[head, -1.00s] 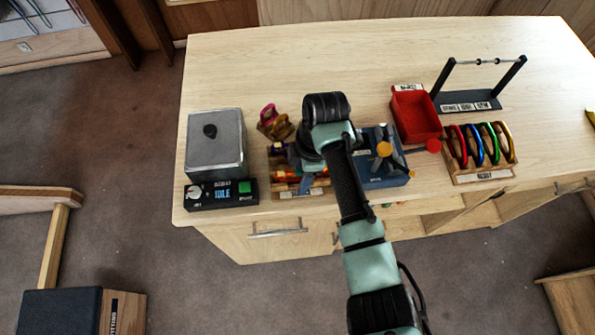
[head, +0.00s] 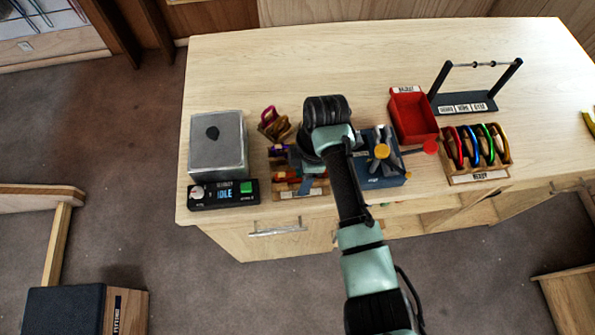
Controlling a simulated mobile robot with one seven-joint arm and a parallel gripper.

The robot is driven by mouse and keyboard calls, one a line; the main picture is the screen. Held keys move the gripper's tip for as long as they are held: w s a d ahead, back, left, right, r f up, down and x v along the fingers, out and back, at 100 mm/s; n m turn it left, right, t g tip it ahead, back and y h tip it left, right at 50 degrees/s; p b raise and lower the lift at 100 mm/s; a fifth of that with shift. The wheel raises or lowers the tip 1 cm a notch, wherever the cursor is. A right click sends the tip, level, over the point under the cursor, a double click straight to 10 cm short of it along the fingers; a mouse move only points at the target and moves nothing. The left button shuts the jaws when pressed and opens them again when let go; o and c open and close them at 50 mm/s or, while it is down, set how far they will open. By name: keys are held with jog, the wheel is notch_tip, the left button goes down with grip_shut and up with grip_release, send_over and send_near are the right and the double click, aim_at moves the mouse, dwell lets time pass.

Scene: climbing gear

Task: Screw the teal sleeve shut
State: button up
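I cannot make out a teal sleeve in the head view. My arm reaches over the front of the bench, and its wrist covers much of the spot below. A wooden rack (head: 318,190) with a few coloured pieces lies partly under the wrist. Just right of the wrist stands a blue fixture (head: 390,180) with a yellow knob (head: 382,151) and a red-ended lever (head: 430,147).
A grey box (head: 217,150) and a control panel reading IDLE (head: 223,194) stand at the left. A red bin (head: 412,116), a dark bar stand (head: 465,103) and a wooden rack (head: 482,175) of red, blue, green and gold carabiners stand at the right. The back of the bench is clear.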

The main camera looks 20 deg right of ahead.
jog(key=shift+r+p, duration=0.5)
jog(key=shift+r, duration=0.15)
jog(key=shift+w+f+b, duration=0.1)
jog(key=shift+w+b, duration=0.15)
jog(key=shift+b, duration=0.05)
jog(key=shift+w+d, duration=0.2)
jog(key=shift+w, duration=0.25)
jog(key=shift+b, duration=0.3)
jog(key=shift+f+b, duration=0.95)
jog(key=shift+f, duration=0.45)
jog(key=shift+s+r+p, duration=0.15)
jog(key=shift+s+p, duration=0.1)
jog(key=shift+p, duration=0.1)
jog(key=shift+s+a+p, duration=0.15)
jog(key=shift+s+p, duration=0.3)
jog(key=shift+s, duration=0.05)
